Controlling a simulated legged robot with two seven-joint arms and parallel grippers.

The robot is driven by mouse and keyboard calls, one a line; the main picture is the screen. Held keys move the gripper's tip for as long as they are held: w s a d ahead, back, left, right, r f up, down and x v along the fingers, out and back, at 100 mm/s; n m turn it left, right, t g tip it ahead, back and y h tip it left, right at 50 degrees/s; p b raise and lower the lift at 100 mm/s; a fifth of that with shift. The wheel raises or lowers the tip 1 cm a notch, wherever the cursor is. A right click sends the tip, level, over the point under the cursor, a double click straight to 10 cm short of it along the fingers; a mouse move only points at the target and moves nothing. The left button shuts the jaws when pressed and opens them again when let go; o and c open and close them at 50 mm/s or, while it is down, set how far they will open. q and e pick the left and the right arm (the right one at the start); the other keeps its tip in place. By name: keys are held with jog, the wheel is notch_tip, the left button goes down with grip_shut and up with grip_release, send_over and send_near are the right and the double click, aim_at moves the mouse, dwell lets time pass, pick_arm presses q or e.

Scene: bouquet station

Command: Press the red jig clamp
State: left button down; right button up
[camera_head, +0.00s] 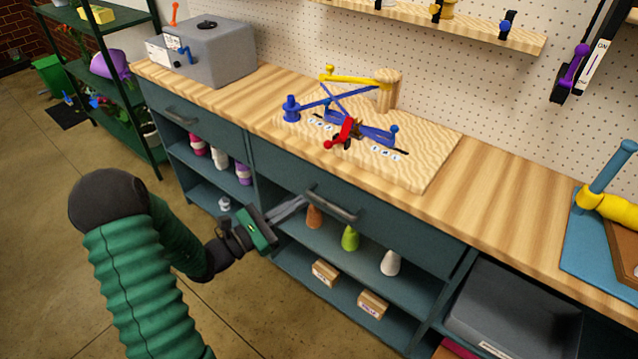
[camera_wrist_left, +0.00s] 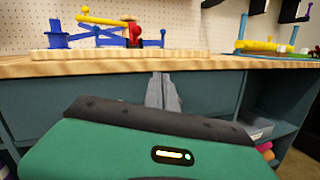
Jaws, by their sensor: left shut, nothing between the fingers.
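The red jig clamp (camera_head: 343,133) sits on the jig on the wooden bench top, at the front of a blue bar. It also shows in the left wrist view (camera_wrist_left: 134,33), above the bench edge. The jig's pale board (camera_head: 421,167) carries blue arms and a yellow arm (camera_head: 355,80). My left gripper (camera_head: 297,205) is shut and empty. It is in front of the drawer, below the bench top and apart from the clamp. In the left wrist view its fingers (camera_wrist_left: 163,92) are together. My right gripper does not show.
A drawer handle (camera_head: 331,206) is close to my left gripper. Shelves below hold cones and small boxes (camera_head: 325,273). A grey machine (camera_head: 207,52) stands at the bench's left end. A blue and yellow tool (camera_head: 606,201) is at the right. Bench top right of the jig is clear.

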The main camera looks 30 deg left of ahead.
pick_arm(q)
jog(key=a+y, duration=0.1)
jog(key=a+n+t+y, duration=0.1)
jog(key=a, duration=0.1)
jog(key=a+n, duration=0.1)
jog(key=shift+s+a+t+y, duration=0.25)
jog(key=shift+t+y, duration=0.15)
jog(key=shift+w+d+r, duration=0.1)
jog(key=shift+d, duration=0.05)
jog(key=r+b+x, duration=0.1)
jog(key=r+x, duration=0.1)
jog(key=x, duration=1)
jog(key=shift+d+r, duration=0.3)
jog(key=shift+r, duration=0.1)
jog(key=shift+a, duration=0.1)
